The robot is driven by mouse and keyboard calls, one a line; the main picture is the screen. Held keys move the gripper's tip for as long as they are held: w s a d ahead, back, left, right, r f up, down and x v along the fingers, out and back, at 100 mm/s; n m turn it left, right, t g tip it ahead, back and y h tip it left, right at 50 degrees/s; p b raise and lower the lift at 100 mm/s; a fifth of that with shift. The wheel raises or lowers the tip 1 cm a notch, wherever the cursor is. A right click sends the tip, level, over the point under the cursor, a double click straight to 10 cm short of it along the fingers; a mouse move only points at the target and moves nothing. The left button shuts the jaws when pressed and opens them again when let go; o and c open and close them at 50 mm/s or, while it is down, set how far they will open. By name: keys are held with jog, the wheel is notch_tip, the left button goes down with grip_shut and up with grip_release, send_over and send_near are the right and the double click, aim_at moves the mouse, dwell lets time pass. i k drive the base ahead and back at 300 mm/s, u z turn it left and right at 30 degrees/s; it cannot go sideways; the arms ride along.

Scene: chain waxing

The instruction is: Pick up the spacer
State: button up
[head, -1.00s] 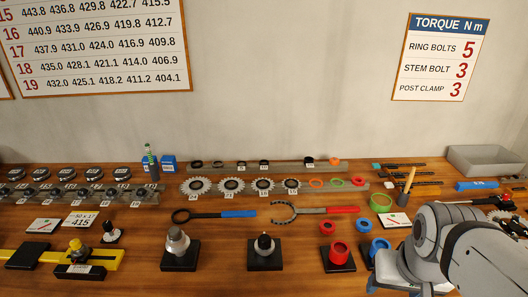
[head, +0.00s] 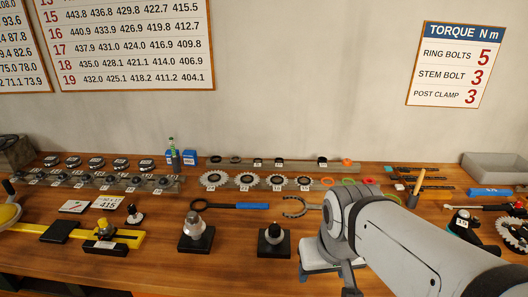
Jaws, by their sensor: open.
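Several small dark rings (head: 236,160) sit in a row on the back rail, some with white number tags. They look like spacers, but I cannot tell which one is the spacer. An orange ring (head: 346,162) sits at the right end of that row. My arm reaches in from the lower right, in front of the bench.
Sprockets (head: 247,181) stand on a rail ahead of the dark rings. A blue-handled tool (head: 222,206) lies before them. Black-based stands (head: 196,240) are near the front. A grey bin (head: 495,167) is at back right. Bare wood shows at front left of centre.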

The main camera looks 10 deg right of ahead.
aim_at(277, 164)
jog(key=z, duration=0.05)
jog(key=k, duration=1.1)
jog(key=u, duration=0.5)
jog(key=i, duration=1.6)
jog(key=z, duration=0.75)
